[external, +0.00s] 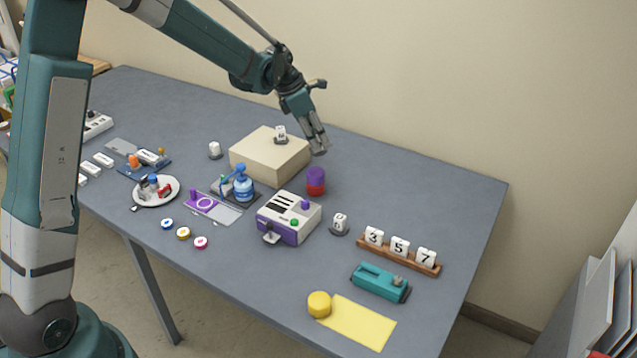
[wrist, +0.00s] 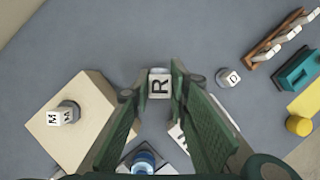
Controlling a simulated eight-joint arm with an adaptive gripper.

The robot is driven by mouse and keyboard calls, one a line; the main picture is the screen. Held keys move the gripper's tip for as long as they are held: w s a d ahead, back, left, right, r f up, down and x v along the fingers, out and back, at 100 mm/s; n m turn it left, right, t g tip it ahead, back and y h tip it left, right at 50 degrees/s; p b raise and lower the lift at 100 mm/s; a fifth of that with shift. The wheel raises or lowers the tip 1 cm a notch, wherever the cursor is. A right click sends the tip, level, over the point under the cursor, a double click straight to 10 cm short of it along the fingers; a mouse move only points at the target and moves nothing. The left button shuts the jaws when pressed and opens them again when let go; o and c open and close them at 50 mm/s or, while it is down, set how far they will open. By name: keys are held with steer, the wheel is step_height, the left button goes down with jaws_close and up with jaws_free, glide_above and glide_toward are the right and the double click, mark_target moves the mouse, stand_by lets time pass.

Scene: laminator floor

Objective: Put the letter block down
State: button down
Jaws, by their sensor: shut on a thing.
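In the external view the gripper hangs above the table, by the right end of a beige box (external: 262,160); the held block is hard to make out there. A purple and red cylinder (external: 316,182) stands below the gripper. It does not show in the wrist view. The surface directly beneath the block is hidden.
A lettered block (external: 280,132) stands on the box. Another block (external: 339,221) rests on a dark disc. A wooden rack (external: 400,252) holds numbered blocks near a teal device (external: 380,282). A purple and white machine (external: 288,218) stands in front. The table's back right is clear.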

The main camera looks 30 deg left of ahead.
steer(key=w+a+r+n+p, duration=0.1)
steer(key=w+a+r+n, duration=0.15)
steer(key=a, duration=1.15)
steer(key=n+t+y+p, duration=0.1)
steer(key=n, duration=0.1)
glide_above(262, 141)
steer(key=s, duration=0.2)
steer(key=shift+w+a+m, duration=0.2)
steer(key=shift+a+m, duration=0.05)
steer(key=shift+a, duration=0.2)
steer(key=shift+f+p, duration=0.35)
steer(key=shift+f, duration=2.75)
steer(key=shift+f, duration=1.9)
steer(key=shift+f, duration=0.15)
steer(key=c, duration=2.2)
jaws_free()
